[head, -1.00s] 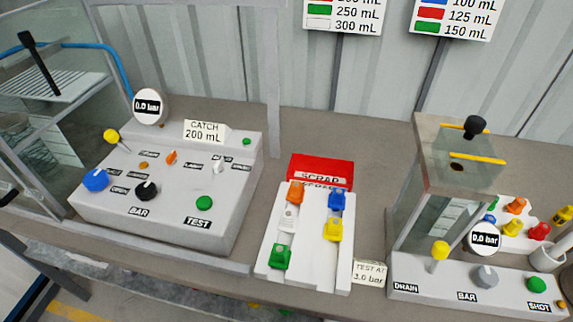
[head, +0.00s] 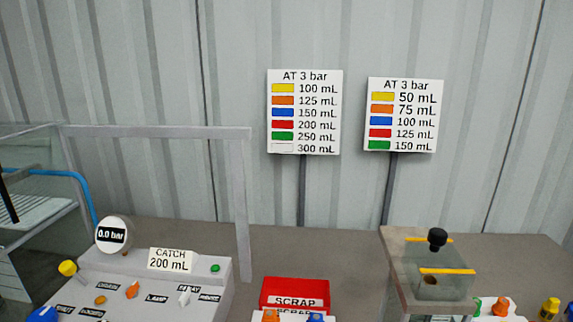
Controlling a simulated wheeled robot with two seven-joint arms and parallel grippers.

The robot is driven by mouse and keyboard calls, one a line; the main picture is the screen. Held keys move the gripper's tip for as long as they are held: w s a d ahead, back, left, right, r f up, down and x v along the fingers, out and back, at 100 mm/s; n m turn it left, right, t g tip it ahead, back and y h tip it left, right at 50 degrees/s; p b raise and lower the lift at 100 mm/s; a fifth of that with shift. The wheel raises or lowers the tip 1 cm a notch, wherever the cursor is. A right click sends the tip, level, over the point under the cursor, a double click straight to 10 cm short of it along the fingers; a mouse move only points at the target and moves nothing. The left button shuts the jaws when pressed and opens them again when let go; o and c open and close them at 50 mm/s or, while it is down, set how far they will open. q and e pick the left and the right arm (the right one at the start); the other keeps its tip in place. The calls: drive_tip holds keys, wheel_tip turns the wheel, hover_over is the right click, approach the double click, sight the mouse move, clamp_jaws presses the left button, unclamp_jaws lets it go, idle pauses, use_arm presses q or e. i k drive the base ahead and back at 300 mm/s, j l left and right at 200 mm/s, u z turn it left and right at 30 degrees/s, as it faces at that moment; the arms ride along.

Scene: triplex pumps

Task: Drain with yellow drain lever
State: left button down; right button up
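A yellow knob on a lever (head: 67,268) stands at the back left of the grey left console (head: 222,292). Any label beside it is not readable. The yellow lever by the DRAIN label on the right station is below the picture now. The right station's tank (head: 445,288) shows its upper part, with a black knob (head: 437,237) and a yellow line on top. The left station's round gauge (head: 113,235) reads 0.0 bar. Neither of my grippers is in view.
Two colour charts headed AT 3 bar, left (head: 304,112) and right (head: 403,115), stand behind the bench. A CATCH 200 mL sign (head: 170,260) is on the left console. A red SCRAP bin (head: 296,290) sits mid-bench. Bare bench (head: 330,245) lies behind it.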

sight(67, 267)
drive_tip(key=u, duration=2.05)
